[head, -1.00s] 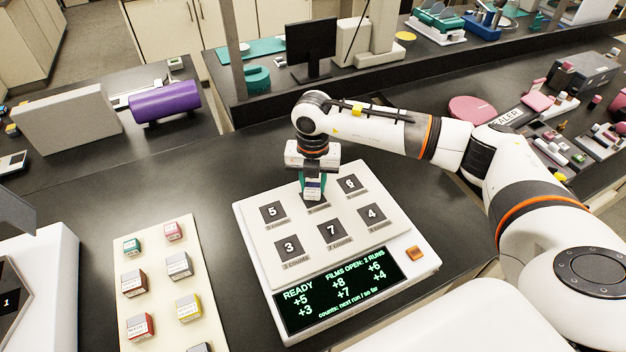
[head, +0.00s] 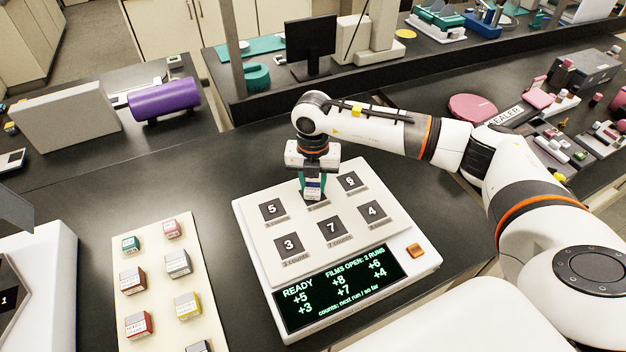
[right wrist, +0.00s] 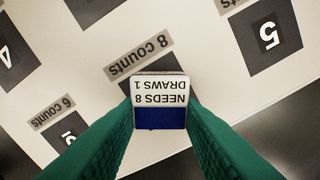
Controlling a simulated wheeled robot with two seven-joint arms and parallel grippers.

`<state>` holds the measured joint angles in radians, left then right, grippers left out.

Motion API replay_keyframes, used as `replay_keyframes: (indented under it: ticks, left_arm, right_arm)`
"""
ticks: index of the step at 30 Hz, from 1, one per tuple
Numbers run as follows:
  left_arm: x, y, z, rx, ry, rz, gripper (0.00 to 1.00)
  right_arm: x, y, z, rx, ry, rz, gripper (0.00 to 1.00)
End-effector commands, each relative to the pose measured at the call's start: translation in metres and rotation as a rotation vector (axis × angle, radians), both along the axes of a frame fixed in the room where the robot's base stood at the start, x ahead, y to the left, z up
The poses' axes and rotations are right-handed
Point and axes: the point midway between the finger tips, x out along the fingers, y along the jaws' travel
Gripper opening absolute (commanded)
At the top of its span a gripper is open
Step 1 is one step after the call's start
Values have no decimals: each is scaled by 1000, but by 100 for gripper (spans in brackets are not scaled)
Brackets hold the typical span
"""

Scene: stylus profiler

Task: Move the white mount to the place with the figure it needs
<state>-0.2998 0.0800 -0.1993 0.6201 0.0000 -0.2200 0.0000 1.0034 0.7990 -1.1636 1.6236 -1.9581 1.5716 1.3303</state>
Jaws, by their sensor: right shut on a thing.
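My right gripper (head: 313,188) has green fingers and is shut on a small white-and-blue mount (right wrist: 160,96). Its label reads "NEEDS 8 DRAWS 1", upside down in the right wrist view. The mount is at the back-middle place of the white profiler panel (head: 262,242). That place's "8 counts" tag (right wrist: 138,58) shows just beyond the mount, and its dark square is mostly hidden. I cannot tell whether the mount touches it. The other places, figured 5 (head: 273,211), 6 (head: 350,181), 3 (head: 289,246), 7 (head: 331,230) and 4 (head: 373,211), are bare. My left gripper is not in view.
The display (head: 338,287) reads READY, "FILMS OPEN: 2 RUNS". An orange button (head: 415,250) is at its right. A cream tray (head: 154,280) at the left holds several labelled mounts, one of them grey (head: 178,263). Dark bench between tray and profiler is clear.

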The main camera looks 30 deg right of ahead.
Motion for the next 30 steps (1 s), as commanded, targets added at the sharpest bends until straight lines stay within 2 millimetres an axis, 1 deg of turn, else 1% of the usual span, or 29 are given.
replay_keyframes:
  ticks: [3, 8, 9, 13, 14, 19, 21, 30]
  left_arm:
    - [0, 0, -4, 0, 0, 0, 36]
    - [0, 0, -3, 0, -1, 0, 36]
    - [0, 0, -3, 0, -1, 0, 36]
    - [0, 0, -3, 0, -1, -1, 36]
    - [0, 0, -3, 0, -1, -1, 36]
    - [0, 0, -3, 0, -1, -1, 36]
    - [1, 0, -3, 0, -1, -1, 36]
    - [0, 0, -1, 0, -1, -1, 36]
  right_arm:
    - [0, 0, -4, 0, 0, 0, 0]
    - [0, 0, -3, 0, 0, 0, 0]
    - [0, 0, -3, 0, 0, 0, 34]
    - [0, 0, -3, 0, 0, 0, 56]
    - [0, 0, -3, 0, 0, 0, 58]
    - [0, 0, -3, 0, 0, 0, 58]
    - [0, 0, -3, 0, 0, 0, 54]
    - [0, 0, 0, 0, 0, 0, 54]
